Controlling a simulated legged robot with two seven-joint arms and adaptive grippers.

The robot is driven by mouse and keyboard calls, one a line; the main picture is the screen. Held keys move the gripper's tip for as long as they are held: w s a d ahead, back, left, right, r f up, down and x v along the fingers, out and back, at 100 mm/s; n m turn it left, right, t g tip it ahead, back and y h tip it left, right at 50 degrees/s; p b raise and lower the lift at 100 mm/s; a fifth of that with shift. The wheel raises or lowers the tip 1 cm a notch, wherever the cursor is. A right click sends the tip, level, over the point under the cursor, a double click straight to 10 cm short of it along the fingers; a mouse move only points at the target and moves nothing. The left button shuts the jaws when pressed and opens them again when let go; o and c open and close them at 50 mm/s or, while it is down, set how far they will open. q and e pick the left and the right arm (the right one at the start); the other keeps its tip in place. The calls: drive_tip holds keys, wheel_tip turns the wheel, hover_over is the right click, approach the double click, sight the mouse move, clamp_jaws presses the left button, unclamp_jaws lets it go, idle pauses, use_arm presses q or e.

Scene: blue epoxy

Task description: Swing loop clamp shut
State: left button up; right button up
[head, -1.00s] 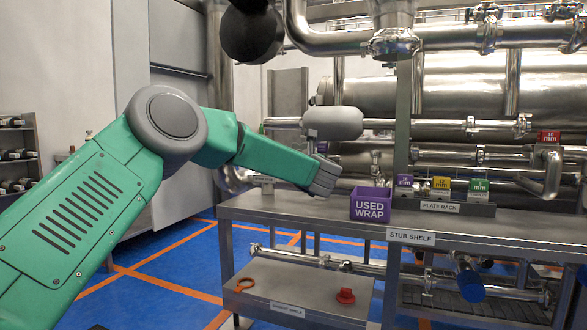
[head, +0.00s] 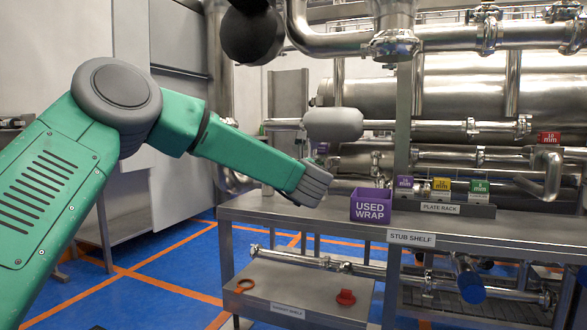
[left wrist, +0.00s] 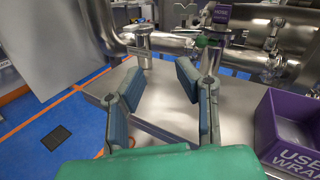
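My left gripper (head: 314,186) hangs over the left end of the steel stub shelf, left of the purple bin. In the left wrist view the left gripper (left wrist: 158,82) has its two blue-grey fingers spread with nothing between them. Beyond the fingertips stands a short upright steel pipe fitting (left wrist: 143,48) with a ring-like joint. A small green part (left wrist: 205,42) sits on pipework to its right. Several ring clamps show on the pipes, such as one at the upper right (head: 489,28); I cannot tell which is the loop clamp or whether it is open. My right gripper is not in view.
The purple used-wrap bin (head: 370,205) stands on the stub shelf (head: 290,212), close right of the gripper. A plate rack (head: 440,208) with coloured blocks is further right. Below, a lower shelf (head: 300,285) holds an orange ring (head: 244,285) and red part (head: 345,297).

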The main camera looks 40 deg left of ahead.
use_arm(q)
drive_tip(key=shift+s+d, duration=0.1)
drive_tip(key=shift+s, duration=0.1)
idle(0.5)
drive_tip(key=v, duration=1.1)
drive_tip(key=shift+s+d+f, duration=0.15)
drive_tip(key=shift+s+d, duration=0.05)
drive_tip(key=shift+s, duration=0.1)
